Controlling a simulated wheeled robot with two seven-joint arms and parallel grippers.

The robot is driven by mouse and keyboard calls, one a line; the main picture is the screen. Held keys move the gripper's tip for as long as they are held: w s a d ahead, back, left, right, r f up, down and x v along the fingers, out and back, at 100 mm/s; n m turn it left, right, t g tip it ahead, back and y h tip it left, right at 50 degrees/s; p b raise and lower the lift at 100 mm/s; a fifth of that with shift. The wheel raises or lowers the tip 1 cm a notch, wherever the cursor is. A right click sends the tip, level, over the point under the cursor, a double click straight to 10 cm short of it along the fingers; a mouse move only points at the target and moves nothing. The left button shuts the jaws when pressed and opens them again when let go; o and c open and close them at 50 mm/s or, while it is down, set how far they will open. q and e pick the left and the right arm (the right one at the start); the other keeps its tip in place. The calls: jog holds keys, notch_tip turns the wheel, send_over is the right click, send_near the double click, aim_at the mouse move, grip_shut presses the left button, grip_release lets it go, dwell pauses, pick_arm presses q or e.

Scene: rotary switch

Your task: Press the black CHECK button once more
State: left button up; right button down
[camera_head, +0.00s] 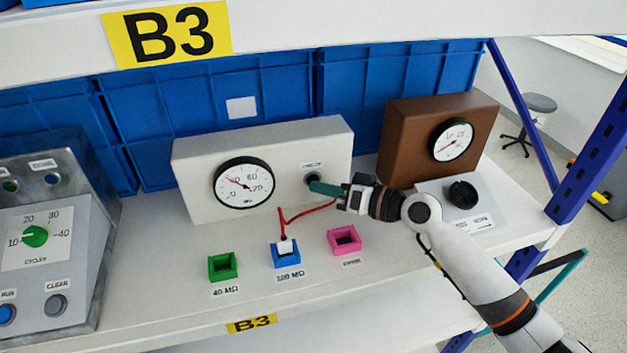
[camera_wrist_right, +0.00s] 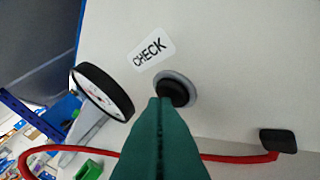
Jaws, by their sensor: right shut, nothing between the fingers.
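The black CHECK button (camera_head: 312,178) sits on the front of a light grey box (camera_head: 330,145), right of a round dial gauge (camera_head: 243,183). In the right wrist view the button (camera_wrist_right: 175,90) is a black disc in a grey ring, below the CHECK label (camera_wrist_right: 150,51). My right gripper (camera_head: 315,187) is shut and empty, its green fingertips (camera_wrist_right: 160,102) right at the button and covering its lower left part. I cannot tell whether they touch it or whether it is pushed in. My left gripper is not in view.
A red lead (camera_head: 307,212) runs from the grey box to a white plug in the blue socket (camera_head: 286,258). Green (camera_head: 223,267) and pink (camera_head: 344,240) sockets stand beside it. A brown gauge box (camera_head: 410,135) and a black knob (camera_head: 462,194) are at right.

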jog(key=shift+s+d, duration=0.2)
jog(key=shift+s, duration=0.4)
jog(key=shift+s+d+p, duration=0.25)
jog(key=shift+s+p, duration=0.05)
jog(key=shift+s, duration=0.5)
jog(key=shift+s+d+p, duration=0.3)
jog(key=shift+s+p, duration=0.05)
jog(key=shift+s, duration=0.45)
jog(key=shift+s+d+p, duration=0.25)
jog(key=shift+s+p, duration=0.05)
jog(key=shift+s, duration=0.5)
